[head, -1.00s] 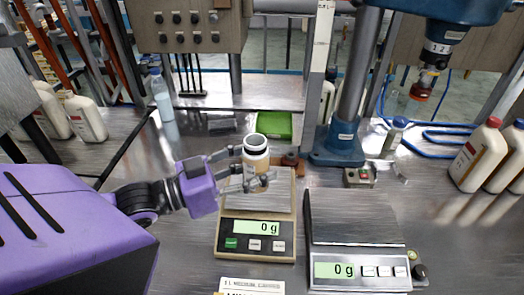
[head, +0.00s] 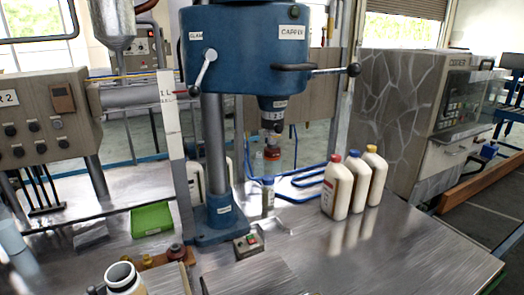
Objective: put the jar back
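The open jar (head: 124,282) with a white rim shows only its top at the bottom left edge of the head view. Its lower body is cut off. A dark sliver of my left gripper (head: 96,290) shows close beside the jar's left side; the rest of it is out of frame. A second earlier its fingers were around the jar, over the left scale, whose display read 0 g. My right gripper is not in view.
The blue capper press (head: 245,50) stands on the bench behind a small switch box (head: 248,243). A green tray (head: 152,219) lies left of it. Several white bottles (head: 338,188) stand to the right. The bench's right front (head: 400,250) is clear.

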